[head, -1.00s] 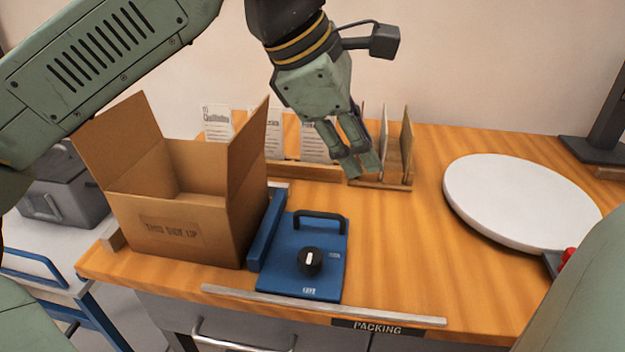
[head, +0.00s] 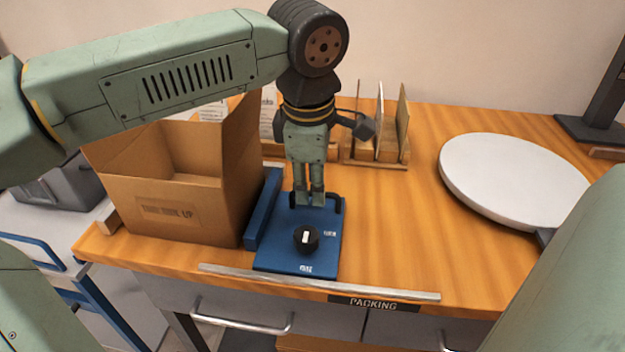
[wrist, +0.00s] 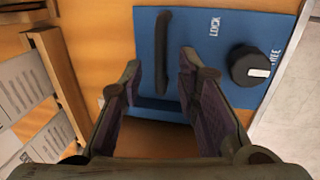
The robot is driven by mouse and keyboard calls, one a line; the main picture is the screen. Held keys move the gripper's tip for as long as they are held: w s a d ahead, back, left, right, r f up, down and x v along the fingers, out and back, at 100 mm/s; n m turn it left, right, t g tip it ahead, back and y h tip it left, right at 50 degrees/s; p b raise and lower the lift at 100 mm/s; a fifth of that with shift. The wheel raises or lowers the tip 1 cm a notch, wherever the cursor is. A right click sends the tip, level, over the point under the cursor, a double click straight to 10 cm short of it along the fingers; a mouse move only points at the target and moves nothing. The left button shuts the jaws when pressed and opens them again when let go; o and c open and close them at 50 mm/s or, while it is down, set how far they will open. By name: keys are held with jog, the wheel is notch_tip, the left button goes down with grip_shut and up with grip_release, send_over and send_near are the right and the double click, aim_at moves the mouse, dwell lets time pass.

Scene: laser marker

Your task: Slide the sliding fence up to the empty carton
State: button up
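The sliding fence is a blue plate (head: 275,258) with an upright blue wall (head: 262,212) along its left side. The empty carton (head: 165,212), brown with open flaps, stands left of that wall; I cannot tell whether a narrow gap separates them. The fence has a dark handle (wrist: 163,55) at its far end and a black knob (head: 306,240), its white mark toward the front label. My gripper (head: 309,204) points down at the handle. In the wrist view my gripper (wrist: 158,72) is open, its fingers on either side of the handle. Contact is not clear.
A metal strip (head: 318,283) runs along the table's front edge. A wooden rack (head: 380,162) with upright dividers stands behind the fence. A white round plate (head: 513,183) lies at right. The wood surface (head: 395,220) between the fence and plate is clear.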

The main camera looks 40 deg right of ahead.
jog(key=shift+f, duration=0.3)
jog(key=shift+c, duration=0.5)
grip_shut()
